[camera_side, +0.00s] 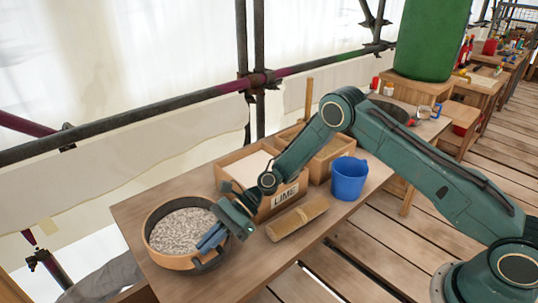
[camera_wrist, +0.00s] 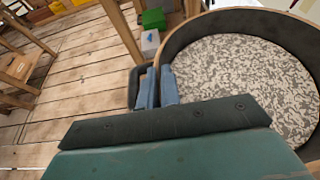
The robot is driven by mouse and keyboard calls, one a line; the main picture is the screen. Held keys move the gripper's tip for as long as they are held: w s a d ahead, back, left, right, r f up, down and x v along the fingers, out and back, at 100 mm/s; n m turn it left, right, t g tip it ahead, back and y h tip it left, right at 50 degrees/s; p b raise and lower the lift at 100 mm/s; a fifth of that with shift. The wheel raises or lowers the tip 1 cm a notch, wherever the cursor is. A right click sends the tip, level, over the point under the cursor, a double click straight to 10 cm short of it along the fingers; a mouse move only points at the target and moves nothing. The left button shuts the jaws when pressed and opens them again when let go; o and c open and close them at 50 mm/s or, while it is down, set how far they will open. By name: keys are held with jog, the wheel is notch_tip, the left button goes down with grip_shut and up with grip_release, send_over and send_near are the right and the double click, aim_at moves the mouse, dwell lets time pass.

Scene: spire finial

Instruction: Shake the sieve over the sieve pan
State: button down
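The sieve (camera_side: 168,262) is a round wooden-rimmed vessel at the table's left end, with a dark inner wall and a dark handle at its near right side. A speckled grey-white material (camera_side: 182,230) covers its bottom. In the wrist view the sieve's dark inner wall (camera_wrist: 190,32) curves round the same material (camera_wrist: 245,80). My gripper (camera_side: 208,240) has its blue fingers on both sides of the rim, close together, shut on it by the handle. The fingers also show in the wrist view (camera_wrist: 157,88). I cannot make out a separate sieve pan; whether the sieve touches anything below is hidden.
A wooden box marked LIME (camera_side: 285,196) with pale powder stands right behind my gripper. Scaffold poles (camera_side: 190,98) run behind the table. The table's front edge is close to the sieve.

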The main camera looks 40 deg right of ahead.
jog(key=shift+d+f, duration=0.15)
jog(key=shift+d, duration=2.4)
jog(key=shift+a, duration=0.1)
jog(key=shift+a, duration=2.45)
jog(key=shift+d, duration=1.3)
jog(key=shift+d, duration=0.15)
jog(key=shift+d, duration=1.1)
jog(key=shift+a, duration=0.15)
jog(key=shift+a, duration=2.4)
